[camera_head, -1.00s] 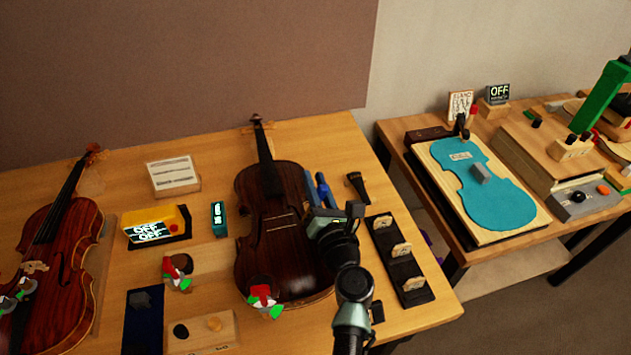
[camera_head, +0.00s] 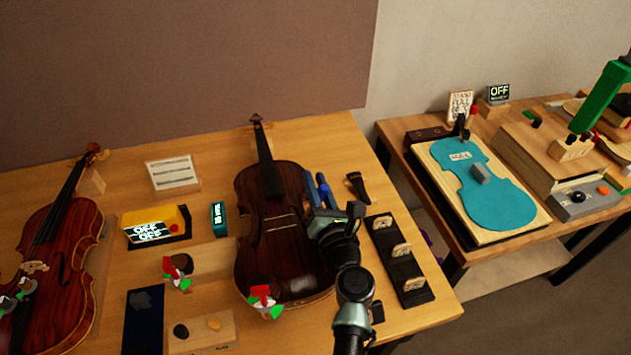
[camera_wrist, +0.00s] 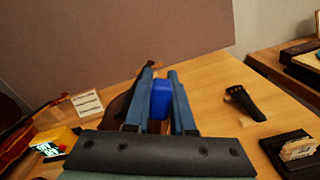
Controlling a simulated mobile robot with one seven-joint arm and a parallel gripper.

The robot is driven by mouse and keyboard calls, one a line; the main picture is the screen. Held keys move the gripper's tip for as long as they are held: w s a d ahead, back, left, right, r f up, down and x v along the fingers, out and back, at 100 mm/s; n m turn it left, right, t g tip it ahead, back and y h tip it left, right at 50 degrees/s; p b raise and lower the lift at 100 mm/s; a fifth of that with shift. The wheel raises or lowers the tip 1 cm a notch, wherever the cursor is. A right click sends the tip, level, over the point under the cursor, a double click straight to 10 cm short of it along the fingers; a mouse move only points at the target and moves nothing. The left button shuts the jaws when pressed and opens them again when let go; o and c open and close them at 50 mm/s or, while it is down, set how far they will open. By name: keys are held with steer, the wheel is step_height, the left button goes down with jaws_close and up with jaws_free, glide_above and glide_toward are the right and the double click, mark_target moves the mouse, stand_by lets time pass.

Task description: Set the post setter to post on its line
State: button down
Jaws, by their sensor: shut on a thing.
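My gripper (camera_wrist: 160,100) is shut on a bright blue block (camera_wrist: 160,104), which sits between its two slate-blue fingers. The block may be part of the post setter; its lower part is hidden by the gripper body. In the head view my gripper (camera_head: 322,194) is beside the right edge of the dark violin (camera_head: 270,195), near its upper body. The bright blue block also shows there (camera_head: 322,181). I cannot make out a line or post mark. A small teal display (camera_head: 218,218) with glowing characters stands left of this violin, too small to read.
A black rack with wooden cards (camera_head: 392,258) and a dark tailpiece-like part (camera_head: 357,186) lie to the right. A yellow device reading OFF (camera_head: 157,226), a label block (camera_head: 173,174) and a second violin (camera_head: 55,250) are to the left. A second table holds a teal violin template (camera_head: 490,190).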

steer(key=shift+w+d+f+m+p, duration=0.15)
steer(key=shift+d+f+m+p, duration=0.35)
steer(key=shift+m, duration=0.5)
steer(key=shift+r, duration=0.1)
steer(key=c, duration=0.8)
jaws_free()
steer(key=shift+o, duration=0.2)
steer(key=v, duration=1.3)
steer(key=shift+d, duration=0.1)
